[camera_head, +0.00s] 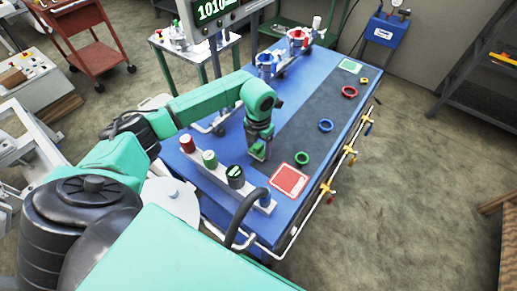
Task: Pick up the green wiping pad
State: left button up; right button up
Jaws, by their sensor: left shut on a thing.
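My left gripper (258,154) points down over the dark grey strip of the blue table. It is shut on a green thing, which I take to be the green wiping pad; little of it shows between the fingers and the dark strip. Whether it touches the table top I cannot tell. My right gripper is not in view.
A blue workbench (297,105) carries a red-and-white square (288,180), a green-and-white square (350,66), coloured rings such as a green one (302,158), and a rack with red, green and black-topped cylinders (236,178). Blue (266,65) and red fixtures stand at the far end.

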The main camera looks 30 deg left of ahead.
pick_arm(q)
notch_tip(320, 180, up, 13)
jog(key=b, duration=0.3)
notch_tip(320, 180, up, 6)
jog(key=r+p, duration=0.1)
send_over(259, 145)
jog(key=shift+s+f, duration=0.1)
jog(key=shift+f, duration=0.15)
